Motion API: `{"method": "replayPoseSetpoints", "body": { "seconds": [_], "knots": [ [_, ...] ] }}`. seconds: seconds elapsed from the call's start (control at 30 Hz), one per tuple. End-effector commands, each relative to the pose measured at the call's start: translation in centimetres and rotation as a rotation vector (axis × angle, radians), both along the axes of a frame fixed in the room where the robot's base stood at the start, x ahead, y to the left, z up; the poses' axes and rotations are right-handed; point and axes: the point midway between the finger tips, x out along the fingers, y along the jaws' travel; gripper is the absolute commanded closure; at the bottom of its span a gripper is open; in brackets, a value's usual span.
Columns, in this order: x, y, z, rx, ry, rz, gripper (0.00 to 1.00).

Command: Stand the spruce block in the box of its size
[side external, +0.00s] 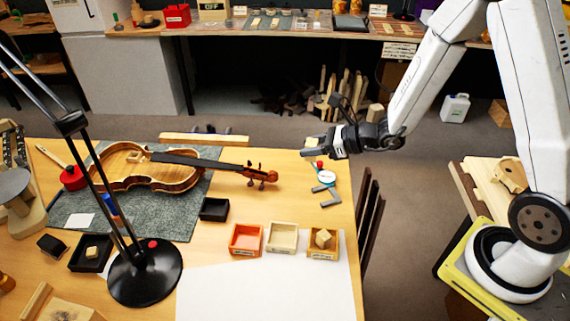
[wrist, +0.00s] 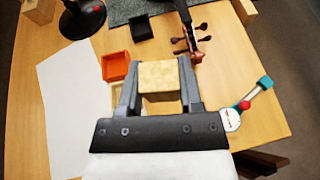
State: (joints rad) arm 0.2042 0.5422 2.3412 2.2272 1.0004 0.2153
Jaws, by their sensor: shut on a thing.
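My gripper (side external: 312,148) is shut on a pale wooden block, the spruce block (wrist: 158,80), seen between the two fingers in the wrist view. In the side view the block (side external: 313,141) is small and partly hidden by the fingers, held in the air beyond the three small boxes. An orange box (side external: 233,242), a pale wooden box (side external: 270,246) and a tan wooden box (side external: 312,255) stand in a row. The orange and pale boxes look empty; the tan one holds a tilted pale block (side external: 323,238). In the wrist view a finger partly hides the pale box (wrist: 117,92).
A violin (side external: 170,175) lies on a grey mat (side external: 185,225), its scroll toward my gripper. A round dial gauge (side external: 327,177) lies near the table's right edge. A black lamp (side external: 145,280) and small black trays (side external: 214,209) stand left. A white sheet (side external: 270,295) is clear.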

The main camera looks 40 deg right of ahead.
Motion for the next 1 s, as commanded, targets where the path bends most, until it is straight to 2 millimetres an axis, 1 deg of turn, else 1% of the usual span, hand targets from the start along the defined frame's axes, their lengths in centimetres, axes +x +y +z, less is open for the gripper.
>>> {"method": "replayPoseSetpoints", "body": {
  "seconds": [0.03, 0.17, 0.27, 0.4, 0.47, 0.5, 0.6, 0.7, 0.8, 0.9, 1.0],
  "knots": [
    [-0.1, 1.2, -0.6, -0.003, 0.002, 0.042, 1.0],
    [-0.9, 4.9, -2.2, -0.009, 0.006, 0.17, 1.0],
    [-2.0, 8.2, -3.6, -0.013, 0.007, 0.289, 1.0],
    [-4.1, 12.7, -5.7, -0.015, 0.007, 0.462, 1.0],
    [-5.2, 14.5, -6.6, -0.015, 0.007, 0.537, 1.0],
    [-6.0, 15.7, -7.2, -0.012, 0.008, 0.585, 1.0],
    [-8.1, 18.3, -8.6, -0.008, 0.006, 0.701, 1.0],
    [-10.1, 20.3, -9.7, -0.002, 0.006, 0.8, 1.0],
    [-11.8, 21.7, -10.6, 0.004, 0.005, 0.875, 1.0],
    [-12.9, 22.6, -11.2, 0.009, 0.003, 0.926, 1.0],
    [-13.5, 23.1, -11.4, 0.012, 0.002, 0.952, 1.0]
  ]
}}
